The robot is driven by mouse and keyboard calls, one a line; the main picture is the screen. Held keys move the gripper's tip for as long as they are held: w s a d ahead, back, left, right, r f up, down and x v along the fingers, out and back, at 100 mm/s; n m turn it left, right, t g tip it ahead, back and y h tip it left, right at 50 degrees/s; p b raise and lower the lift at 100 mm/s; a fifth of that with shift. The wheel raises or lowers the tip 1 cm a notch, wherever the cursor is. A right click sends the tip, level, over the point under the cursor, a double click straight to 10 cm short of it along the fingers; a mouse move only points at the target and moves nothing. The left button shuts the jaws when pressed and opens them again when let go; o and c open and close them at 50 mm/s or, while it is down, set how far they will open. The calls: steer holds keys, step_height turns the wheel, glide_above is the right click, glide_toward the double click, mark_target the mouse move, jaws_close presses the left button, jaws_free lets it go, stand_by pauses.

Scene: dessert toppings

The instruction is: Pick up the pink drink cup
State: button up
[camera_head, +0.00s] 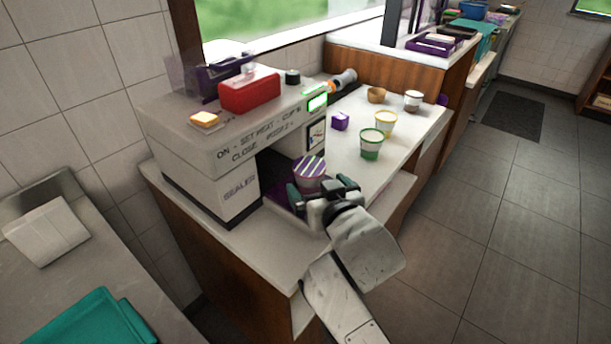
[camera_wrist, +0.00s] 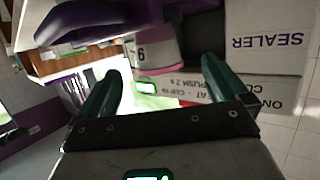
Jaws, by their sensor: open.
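The pink drink cup (camera_head: 310,171) stands in the bay of the sealer machine (camera_head: 225,190), with a purple-and-white striped top. In the wrist view the cup (camera_wrist: 158,50) shows a pink rim and a dark numeral on its side, and it appears upside down. My gripper (camera_head: 318,190) is open in front of the cup. In the wrist view its two dark green fingers (camera_wrist: 161,68) spread to either side of the cup, apart from it. The cup's lower part is hidden by my gripper in the head view.
Behind the sealer bay, the counter holds a green-rimmed cup (camera_head: 371,143), a yellow-rimmed cup (camera_head: 385,122), a purple box (camera_head: 340,121) and small jars. A red box (camera_head: 249,93) sits on the sealer. A teal tray (camera_head: 85,322) lies at the lower left.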

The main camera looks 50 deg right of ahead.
mark_target(309, 171)
steer(key=shift+x, duration=1.05)
steer(key=x, duration=0.3)
steer(key=p+x, duration=0.1)
steer(key=shift+w+d+r, duration=0.2)
steer(key=shift+d, duration=0.15)
steer(key=shift+w+d+f, duration=0.2)
steer(key=shift+w+d, duration=0.05)
steer(key=shift+w, duration=0.1)
steer(key=c, duration=1.2)
steer(key=shift+o, duration=0.2)
steer(key=shift+r, duration=0.15)
